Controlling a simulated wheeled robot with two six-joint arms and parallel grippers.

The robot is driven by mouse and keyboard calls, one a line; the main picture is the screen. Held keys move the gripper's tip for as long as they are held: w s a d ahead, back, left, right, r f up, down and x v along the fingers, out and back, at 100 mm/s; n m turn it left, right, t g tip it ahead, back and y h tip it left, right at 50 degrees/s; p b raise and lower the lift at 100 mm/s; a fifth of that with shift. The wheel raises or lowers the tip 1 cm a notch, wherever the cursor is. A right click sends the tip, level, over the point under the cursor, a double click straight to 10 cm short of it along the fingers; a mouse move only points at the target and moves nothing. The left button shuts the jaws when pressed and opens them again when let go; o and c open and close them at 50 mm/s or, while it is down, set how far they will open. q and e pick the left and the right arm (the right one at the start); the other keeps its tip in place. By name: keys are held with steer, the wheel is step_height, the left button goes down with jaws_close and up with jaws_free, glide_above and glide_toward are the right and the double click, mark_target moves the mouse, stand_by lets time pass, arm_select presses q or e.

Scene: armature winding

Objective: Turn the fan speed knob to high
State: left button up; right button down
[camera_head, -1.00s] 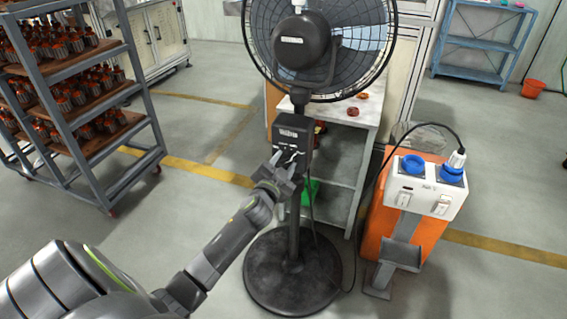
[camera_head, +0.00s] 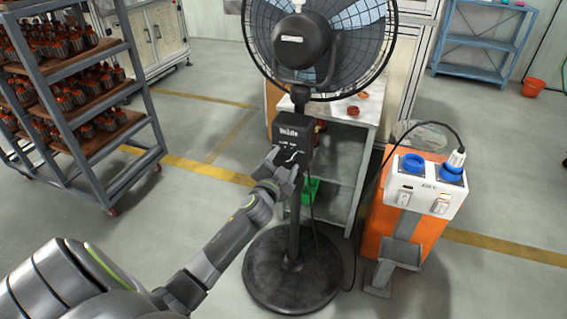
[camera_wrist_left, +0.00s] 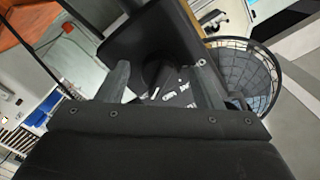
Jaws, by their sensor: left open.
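The black pedestal fan stands in the middle of the head view, with its control box (camera_head: 293,132) on the pole below the caged head (camera_head: 302,40). My left gripper (camera_head: 283,157) is at the lower front of the control box, fingers pointing at it. It is open. In the left wrist view the two fingers (camera_wrist_left: 162,85) stand apart, with a dark round part (camera_wrist_left: 158,73), apparently the knob, between them near the box's white markings. The knob's setting cannot be made out, and in the head view it is too small to tell. My right gripper is not in view.
A shelf table (camera_head: 365,105) stands behind the fan. An orange stand (camera_head: 420,240) with a white socket panel is to the right, its cable hanging nearby. A rack (camera_head: 75,75) of wound parts is at left. The fan's round base (camera_head: 292,270) rests on open floor.

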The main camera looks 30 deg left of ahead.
arm_select(q)
steer(key=shift+s, duration=0.15)
steer(key=v, duration=1.7)
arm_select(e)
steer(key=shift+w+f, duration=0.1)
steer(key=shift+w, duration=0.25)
arm_select(q)
steer(key=shift+a, duration=0.1)
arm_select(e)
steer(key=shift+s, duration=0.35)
